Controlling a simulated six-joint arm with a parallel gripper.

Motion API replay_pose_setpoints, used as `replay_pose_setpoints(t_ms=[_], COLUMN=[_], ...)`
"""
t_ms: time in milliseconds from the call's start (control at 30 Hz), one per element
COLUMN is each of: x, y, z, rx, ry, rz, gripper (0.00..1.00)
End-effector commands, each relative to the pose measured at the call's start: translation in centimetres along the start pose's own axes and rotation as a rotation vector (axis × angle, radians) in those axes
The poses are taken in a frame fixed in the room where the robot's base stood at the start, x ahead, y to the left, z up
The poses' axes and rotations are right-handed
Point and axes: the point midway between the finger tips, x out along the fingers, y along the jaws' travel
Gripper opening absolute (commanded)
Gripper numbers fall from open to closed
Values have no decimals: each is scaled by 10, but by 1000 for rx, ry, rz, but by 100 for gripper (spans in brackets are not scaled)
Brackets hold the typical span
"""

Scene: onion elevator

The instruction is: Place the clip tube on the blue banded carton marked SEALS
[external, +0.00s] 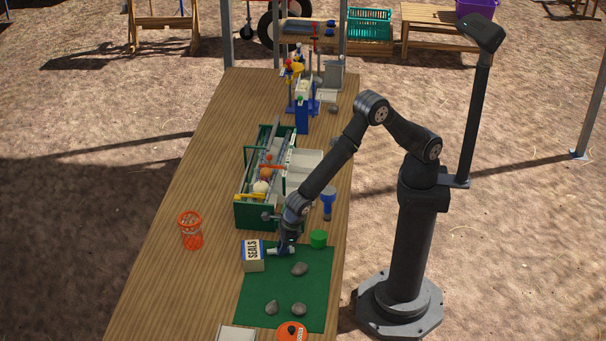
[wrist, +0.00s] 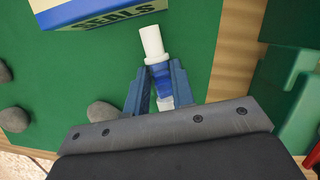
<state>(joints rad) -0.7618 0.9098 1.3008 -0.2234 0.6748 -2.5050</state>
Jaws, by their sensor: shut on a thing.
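The carton marked SEALS (external: 253,257) stands on the green mat, white with a blue band. Its lettered side also shows at the top of the wrist view (wrist: 105,14). My gripper (external: 282,248) is low over the mat, just right of the carton. In the wrist view my gripper (wrist: 159,78) has its blue fingers shut on the clip tube (wrist: 152,42), which has a white end and a blue middle. The tube's white end points toward the carton, with a gap between them in that view. The tube is mostly hidden in the external view.
Grey stones (external: 299,269) lie on the green mat (external: 255,297). A green cylinder (external: 318,239) stands at its back right corner. The table's left front (external: 165,290) is clear.

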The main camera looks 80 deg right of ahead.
Motion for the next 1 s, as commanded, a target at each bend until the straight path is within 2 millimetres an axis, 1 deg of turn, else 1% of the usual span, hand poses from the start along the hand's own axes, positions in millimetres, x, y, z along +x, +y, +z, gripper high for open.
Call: replay_pose_setpoints(t_ms=[300,400,500,567,667,767,900,1000], x=[-59,-74,-84,-86,-87,-87,-92,-98], y=[1,0,0,1,1,2,4,5], z=[19,24,25,23,18,10,8,10], rx=[1,0,15,44,140,298,608,808], ry=[-3,-2,10,31,94,200,400,523], rz=[3,3,-2,-11,-35,-60,-58,-20], gripper=[0,0,0,0,0,0,0,0])
